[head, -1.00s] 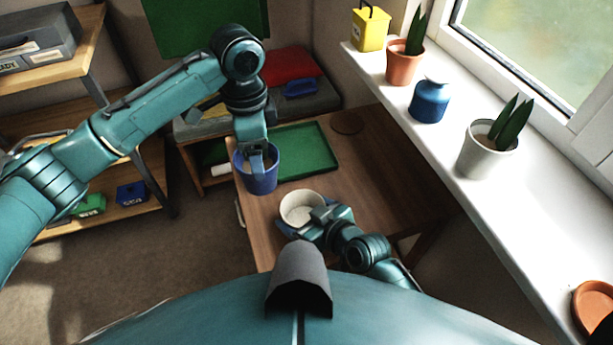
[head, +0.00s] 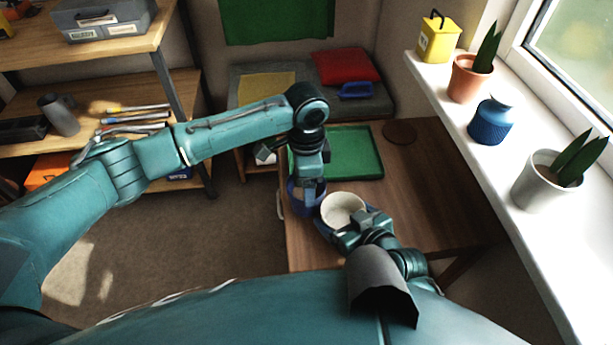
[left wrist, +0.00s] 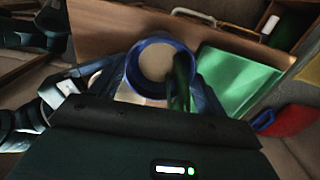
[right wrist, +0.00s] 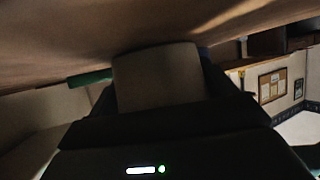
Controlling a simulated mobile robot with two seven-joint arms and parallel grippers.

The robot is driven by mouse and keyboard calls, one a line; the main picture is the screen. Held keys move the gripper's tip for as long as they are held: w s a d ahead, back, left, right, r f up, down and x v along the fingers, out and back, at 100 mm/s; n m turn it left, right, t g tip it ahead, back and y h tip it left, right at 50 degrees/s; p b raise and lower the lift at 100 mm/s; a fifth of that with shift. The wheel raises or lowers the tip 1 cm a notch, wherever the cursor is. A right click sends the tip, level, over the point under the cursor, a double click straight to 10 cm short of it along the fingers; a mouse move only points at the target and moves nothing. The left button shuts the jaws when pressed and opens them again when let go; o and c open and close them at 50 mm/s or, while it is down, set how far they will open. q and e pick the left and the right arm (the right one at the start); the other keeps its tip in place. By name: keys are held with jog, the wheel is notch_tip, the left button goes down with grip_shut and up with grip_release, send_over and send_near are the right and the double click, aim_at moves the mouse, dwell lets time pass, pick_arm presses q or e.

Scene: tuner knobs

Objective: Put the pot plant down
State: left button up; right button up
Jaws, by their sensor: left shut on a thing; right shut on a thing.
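The pot plant is a blue pot (head: 294,196) at the table's left part, just left of a cream pot (head: 343,207). In the left wrist view the blue pot (left wrist: 134,72) shows pale soil and a dark green leaf (left wrist: 181,80). My left gripper (head: 308,192) is shut on the blue pot from above and hides much of it in the head view. I cannot tell whether its base touches the table. My right gripper (head: 362,228) is shut on the cream pot, which also fills the middle of the right wrist view (right wrist: 155,75).
The wooden table (head: 440,185) has free room on its right. A green tray (head: 355,155) and a brown round mat (head: 400,132) lie at its back.

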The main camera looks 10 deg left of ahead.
pick_arm(q)
jog(key=o, duration=1.9)
jog(key=shift+f, duration=0.1)
jog(key=shift+c, duration=0.2)
